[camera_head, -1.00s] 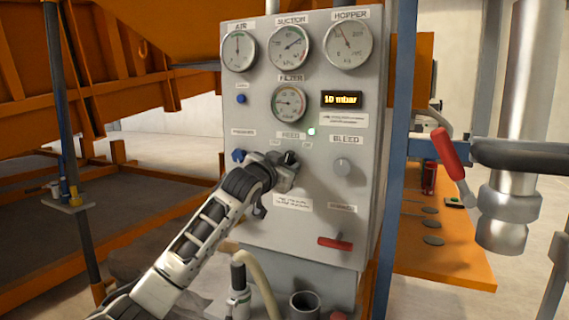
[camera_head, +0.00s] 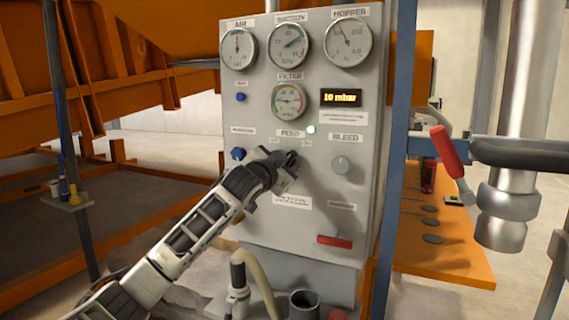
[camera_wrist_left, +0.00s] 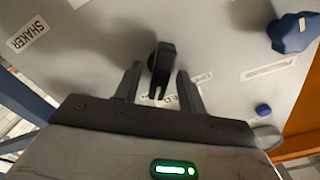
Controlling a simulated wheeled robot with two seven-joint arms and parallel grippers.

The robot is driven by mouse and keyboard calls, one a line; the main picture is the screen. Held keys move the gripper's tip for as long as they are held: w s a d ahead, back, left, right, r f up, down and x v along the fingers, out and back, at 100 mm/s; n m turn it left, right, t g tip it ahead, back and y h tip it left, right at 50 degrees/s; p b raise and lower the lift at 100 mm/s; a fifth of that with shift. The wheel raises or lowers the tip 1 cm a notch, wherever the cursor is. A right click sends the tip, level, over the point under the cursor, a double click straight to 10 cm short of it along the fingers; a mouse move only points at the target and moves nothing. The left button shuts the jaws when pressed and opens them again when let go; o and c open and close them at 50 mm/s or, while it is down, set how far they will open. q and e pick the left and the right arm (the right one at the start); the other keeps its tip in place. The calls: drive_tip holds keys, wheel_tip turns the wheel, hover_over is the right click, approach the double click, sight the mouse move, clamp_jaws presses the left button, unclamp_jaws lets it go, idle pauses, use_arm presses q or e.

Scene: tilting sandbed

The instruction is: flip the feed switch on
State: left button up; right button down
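The feed switch (camera_wrist_left: 161,62) is a black lever on the grey panel, seen in the left wrist view between my two fingers. My left gripper (camera_wrist_left: 159,74) is open around it, with a gap on each side of the lever. In the head view my left gripper (camera_head: 290,161) is at the panel just below the FEED label (camera_head: 290,133) and mostly hides the switch. My right gripper is not in view.
The grey panel (camera_head: 225,200) carries gauges, a display reading 10 mbar (camera_head: 341,98), a bleed knob (camera_head: 341,165), a blue knob (camera_head: 238,154) left of my gripper and a red handle (camera_head: 335,242) below. A blue post (camera_head: 398,150) runs along its right side.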

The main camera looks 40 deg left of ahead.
use_arm(q)
drive_tip(key=b+v, duration=0.6)
drive_tip(key=v, duration=1)
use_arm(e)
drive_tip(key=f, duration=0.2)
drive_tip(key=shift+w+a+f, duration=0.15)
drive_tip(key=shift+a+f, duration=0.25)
use_arm(q)
drive_tip(key=shift+a, duration=0.1)
